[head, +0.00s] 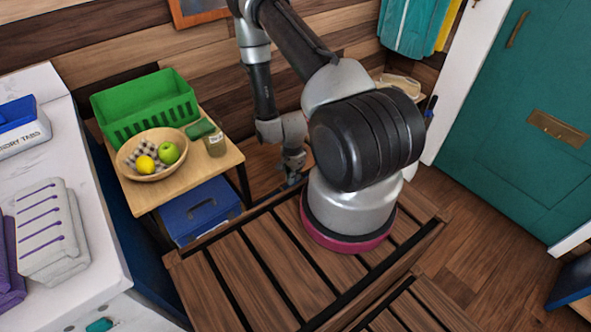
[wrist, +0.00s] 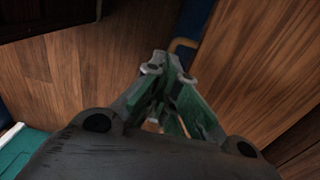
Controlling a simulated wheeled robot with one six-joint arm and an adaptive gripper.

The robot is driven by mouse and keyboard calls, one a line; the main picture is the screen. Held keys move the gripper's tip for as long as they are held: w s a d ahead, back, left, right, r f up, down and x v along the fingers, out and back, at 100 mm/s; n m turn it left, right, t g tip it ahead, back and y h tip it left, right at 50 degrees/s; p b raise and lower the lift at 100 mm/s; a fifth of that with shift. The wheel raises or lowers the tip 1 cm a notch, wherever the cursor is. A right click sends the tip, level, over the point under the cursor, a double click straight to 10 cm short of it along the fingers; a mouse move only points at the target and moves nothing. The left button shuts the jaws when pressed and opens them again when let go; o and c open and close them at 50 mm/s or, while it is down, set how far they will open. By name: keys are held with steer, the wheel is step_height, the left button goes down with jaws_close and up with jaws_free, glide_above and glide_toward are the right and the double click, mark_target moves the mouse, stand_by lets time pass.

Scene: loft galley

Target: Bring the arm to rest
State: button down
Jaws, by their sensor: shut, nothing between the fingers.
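My gripper (head: 293,165) hangs low in the middle of the head view, at the end of my folded arm, beyond the slatted wooden deck (head: 235,275). In the wrist view my gripper (wrist: 167,65) shows its fingertips together, with nothing between them. It points toward wooden boards, and I cannot tell how far off they are. In the head view it is to the right of the small wooden table (head: 188,184) and appears apart from it.
A blue box (head: 200,212) sits below. A white counter (head: 95,255) stands left, a teal door (head: 515,130) right.

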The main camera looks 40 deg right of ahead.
steer(key=s+a+r+n+g, duration=0.2)
steer(key=s+r+n+g, duration=0.2)
steer(key=s+r+n, duration=0.45)
steer(key=s+a+r+n+t, duration=0.1)
steer(key=s+r+n+t, duration=0.1)
steer(key=r, duration=1.4)
steer(key=s+a+r+n+t, duration=0.1)
steer(key=s+r+n+t, duration=0.1)
steer(key=r, duration=1.4)
steer(key=s+a+r+n+t, duration=0.1)
steer(key=r+n+t, duration=0.3)
steer(key=r, duration=1.3)
steer(key=shift+s+n, duration=0.55)
steer(key=shift+s, duration=0.2)
